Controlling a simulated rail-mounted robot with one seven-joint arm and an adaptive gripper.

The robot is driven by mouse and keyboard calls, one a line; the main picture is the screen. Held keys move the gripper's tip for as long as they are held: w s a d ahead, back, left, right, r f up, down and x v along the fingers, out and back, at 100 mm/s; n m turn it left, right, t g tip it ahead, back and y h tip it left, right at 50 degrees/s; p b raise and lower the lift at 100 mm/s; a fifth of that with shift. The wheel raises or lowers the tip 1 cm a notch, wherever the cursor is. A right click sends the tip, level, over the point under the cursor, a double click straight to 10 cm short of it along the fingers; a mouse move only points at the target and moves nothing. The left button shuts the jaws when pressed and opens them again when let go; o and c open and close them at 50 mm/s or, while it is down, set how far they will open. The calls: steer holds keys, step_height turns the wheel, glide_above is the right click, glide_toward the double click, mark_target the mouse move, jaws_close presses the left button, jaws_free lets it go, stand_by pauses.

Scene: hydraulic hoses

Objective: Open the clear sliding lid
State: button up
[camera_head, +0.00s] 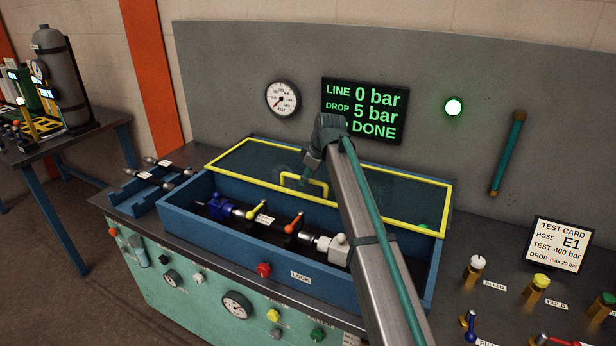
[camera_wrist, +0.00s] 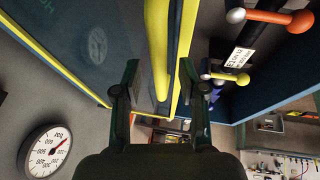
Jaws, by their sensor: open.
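The clear sliding lid (camera_head: 232,178) has a yellow frame and lies over the back part of the blue box (camera_head: 176,194). The front part of the box is uncovered. The lid's yellow handle (camera_head: 322,188) stands near its front edge. My gripper (camera_head: 308,172) is at the handle, partly hidden behind my arm. In the wrist view my gripper (camera_wrist: 167,76) is open, and the yellow handle (camera_wrist: 157,45) shows between its two fingers. I cannot tell whether a finger touches it. The lid's frame (camera_wrist: 60,62) also shows there.
The display (camera_head: 365,108) reads LINE 0 bar, DROP 5 bar, DONE. A lamp (camera_head: 453,106) glows green. A blue rack (camera_head: 150,187) stands left of the box, fittings (camera_head: 540,287) to its right.

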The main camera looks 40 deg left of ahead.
steer(key=v, duration=1.2)
stand_by(0.3)
